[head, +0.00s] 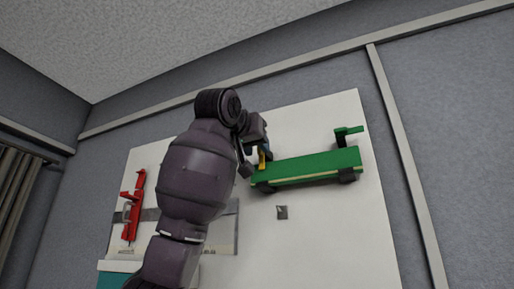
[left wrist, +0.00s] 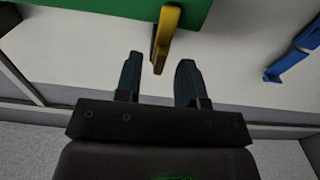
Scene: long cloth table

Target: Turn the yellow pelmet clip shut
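The yellow pelmet clip (left wrist: 166,36) juts out from the edge of the green pelmet (left wrist: 120,8) in the left wrist view. In the head view the clip (head: 262,160) shows as a small yellow piece at the left end of the long green pelmet (head: 308,166). My left gripper (left wrist: 158,74) is open, its two dark fingers apart. The clip's tip lies between the fingertips in the picture; I cannot tell whether either finger touches it. In the head view my left gripper (head: 254,166) is at the clip, partly hidden by its own wrist. My right gripper is not in view.
The green pelmet is mounted on a white board (head: 330,235). A red fixture (head: 133,208) and a grey strip (head: 150,214) are on the board's left side. A blue part (left wrist: 294,54) shows at right in the wrist view.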

